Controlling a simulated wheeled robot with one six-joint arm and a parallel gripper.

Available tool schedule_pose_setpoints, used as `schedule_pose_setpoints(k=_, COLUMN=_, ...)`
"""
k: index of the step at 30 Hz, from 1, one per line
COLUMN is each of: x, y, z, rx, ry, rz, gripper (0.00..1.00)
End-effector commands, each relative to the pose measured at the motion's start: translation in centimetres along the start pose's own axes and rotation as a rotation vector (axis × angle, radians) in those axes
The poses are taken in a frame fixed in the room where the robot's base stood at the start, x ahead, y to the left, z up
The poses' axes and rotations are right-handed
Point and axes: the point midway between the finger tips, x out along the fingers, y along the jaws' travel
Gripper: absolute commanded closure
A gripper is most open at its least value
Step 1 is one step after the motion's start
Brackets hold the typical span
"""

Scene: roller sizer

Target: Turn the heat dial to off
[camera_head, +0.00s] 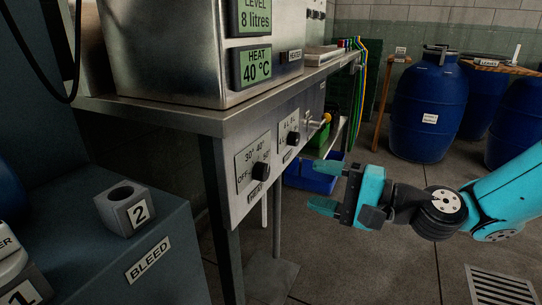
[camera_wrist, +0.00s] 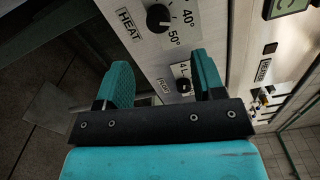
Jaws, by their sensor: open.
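The heat dial (camera_head: 260,171) is a black round knob on a pale plate on the metal bench's front apron. The plate reads OFF, 30°, 40° and 50°. In the wrist view the heat dial (camera_wrist: 158,18) is at the top, beside its HEAT label (camera_wrist: 128,25). A small pale mark shows on its right side, but its exact setting is too small to tell. The heat display (camera_head: 256,64) reads 40 °C. My gripper (camera_head: 327,182) is open and empty, right of the dial and apart from it. In the wrist view my gripper (camera_wrist: 160,74) has its fingers spread below the dial.
A second black knob (camera_head: 293,138) with litre marks sits right of the heat dial. A bench leg (camera_head: 222,220) stands below. A dark cabinet (camera_head: 165,260) labelled BLEED with a numbered block is at left. A blue bin (camera_head: 312,175) is under the bench; blue barrels (camera_head: 428,95) stand behind.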

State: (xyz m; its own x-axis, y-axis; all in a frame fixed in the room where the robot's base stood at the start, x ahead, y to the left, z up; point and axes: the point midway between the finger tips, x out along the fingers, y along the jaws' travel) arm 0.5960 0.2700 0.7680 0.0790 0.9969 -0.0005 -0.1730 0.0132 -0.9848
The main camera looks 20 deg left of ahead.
Motion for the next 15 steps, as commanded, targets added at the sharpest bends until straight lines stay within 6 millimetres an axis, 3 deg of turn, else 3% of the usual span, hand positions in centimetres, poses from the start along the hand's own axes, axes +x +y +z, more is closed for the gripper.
schedule_pose_setpoints(k=6, x=5.2, y=0.4, z=0.1, rx=-0.004, ry=-0.006, rz=-0.001, gripper=0.37)
schedule_pose_setpoints(k=15, x=9.4, y=0.3, z=0.1, rx=-0.001, ry=-0.003, rz=0.000, gripper=0.37)
